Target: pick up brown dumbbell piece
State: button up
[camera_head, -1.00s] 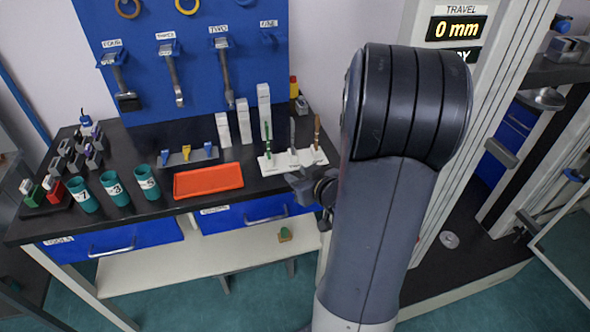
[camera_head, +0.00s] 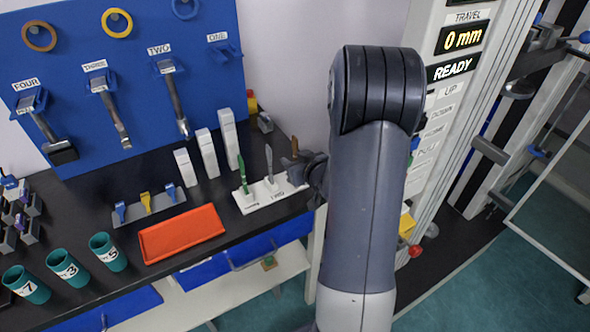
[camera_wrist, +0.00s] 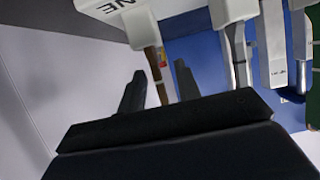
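The brown dumbbell piece (camera_head: 294,147) stands upright at the right end of a white rack (camera_head: 268,193) on the black bench, partly hidden by my gripper (camera_head: 312,172). In the wrist view the brown piece (camera_wrist: 153,62) extends from the rack's edge into the space between the two fingers of my gripper (camera_wrist: 158,80). The fingers are apart, one on each side of it, with gaps visible. The lower end of the piece in that view is partly hidden behind the gripper body. A grey piece (camera_head: 268,160) and a green piece (camera_head: 243,176) stand in the same rack to the left.
White blocks (camera_head: 207,152) stand behind the rack. A blue tool board (camera_head: 120,80) rises behind the bench. The tall machine (camera_head: 425,160) showing READY stands on the right.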

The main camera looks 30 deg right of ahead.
jog(key=shift+w+f, duration=0.3)
jog(key=shift+w, duration=0.35)
jog(key=shift+c, duration=0.2)
grip_shut()
